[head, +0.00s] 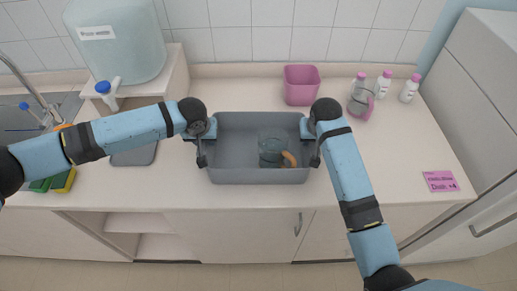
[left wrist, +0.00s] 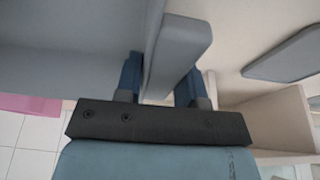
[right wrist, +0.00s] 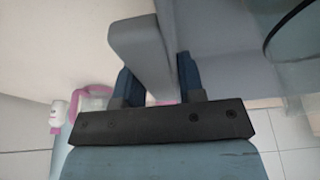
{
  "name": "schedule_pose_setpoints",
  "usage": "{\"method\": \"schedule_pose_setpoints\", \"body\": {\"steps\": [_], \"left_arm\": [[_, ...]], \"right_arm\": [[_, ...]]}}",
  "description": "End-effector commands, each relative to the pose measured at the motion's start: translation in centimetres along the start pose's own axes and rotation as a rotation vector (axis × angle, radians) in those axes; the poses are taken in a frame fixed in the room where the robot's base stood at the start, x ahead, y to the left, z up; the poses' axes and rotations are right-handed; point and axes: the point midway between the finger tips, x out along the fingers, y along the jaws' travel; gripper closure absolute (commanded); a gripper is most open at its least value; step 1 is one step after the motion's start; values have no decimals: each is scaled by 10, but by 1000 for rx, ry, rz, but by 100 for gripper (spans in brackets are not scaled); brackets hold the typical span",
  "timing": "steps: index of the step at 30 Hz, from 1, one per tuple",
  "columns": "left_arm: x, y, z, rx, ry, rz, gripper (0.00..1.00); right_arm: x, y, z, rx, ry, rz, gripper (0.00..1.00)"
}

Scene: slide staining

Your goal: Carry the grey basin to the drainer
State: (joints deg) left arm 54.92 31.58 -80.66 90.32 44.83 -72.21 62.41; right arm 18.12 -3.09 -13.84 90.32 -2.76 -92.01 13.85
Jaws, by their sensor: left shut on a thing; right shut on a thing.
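The grey basin (head: 228,150) is in the middle of the head view, over the worktop. A clear glass vessel (head: 270,146) and an orange curved piece (head: 289,158) are inside it. My left gripper (head: 204,141) is shut on the basin's left end; the left wrist view shows the grey rim (left wrist: 182,50) between its fingers. My right gripper (head: 315,141) is shut on the right end, with the rim (right wrist: 141,50) between its fingers. Whether the basin touches the worktop is unclear. A flat dark grey piece (head: 134,156) lies left of it, possibly the drainer, partly under my left arm.
A sink (head: 68,103) is at the left, with green and yellow sponges (head: 62,182) before it. A rinse-water tank (head: 115,45) stands on a shelf behind. A pink container (head: 301,85), bottles (head: 384,84) and a jug (head: 361,104) stand behind.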

Motion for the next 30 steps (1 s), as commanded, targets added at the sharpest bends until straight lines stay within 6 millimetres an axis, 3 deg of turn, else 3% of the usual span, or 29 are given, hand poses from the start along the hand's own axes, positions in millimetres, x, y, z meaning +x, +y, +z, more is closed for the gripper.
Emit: {"method": "schedule_pose_setpoints", "body": {"steps": [8,21,30], "left_arm": [[-9,0,-3,1,2,0,100],[-46,0,-15,2,1,-1,100],[-48,0,-15,2,1,-1,100]], "right_arm": [[-9,0,-3,-2,2,1,100],[-46,0,-15,-2,2,1,100],[-49,0,-15,-3,2,1,100]]}}
